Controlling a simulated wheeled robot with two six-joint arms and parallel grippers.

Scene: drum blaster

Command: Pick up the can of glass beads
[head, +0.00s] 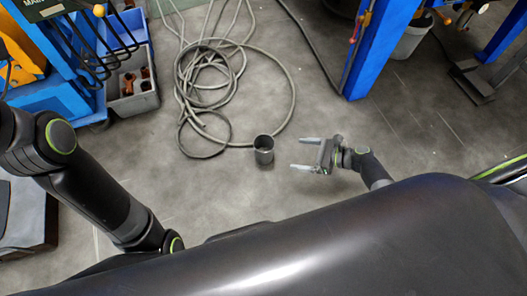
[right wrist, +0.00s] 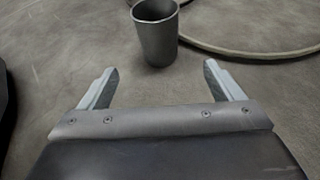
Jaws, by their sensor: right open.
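A dark grey metal can (head: 264,150) stands upright on the concrete floor, near the middle of the head view. It also shows at the top middle of the right wrist view (right wrist: 156,40). No beads can be made out inside it. My right gripper (head: 302,154) is open and empty, just right of the can in the head view, with its fingers pointing toward it. In the right wrist view the can is ahead of the two fingertips, roughly between them, and apart from them. My left arm shows at the left of the head view, but its gripper is not visible.
A coiled hose (head: 236,92) lies on the floor just behind the can. Grey and blue bins (head: 134,101) stand at the upper left. A blue post (head: 376,50) rises at the upper right. The floor around the can's front is clear.

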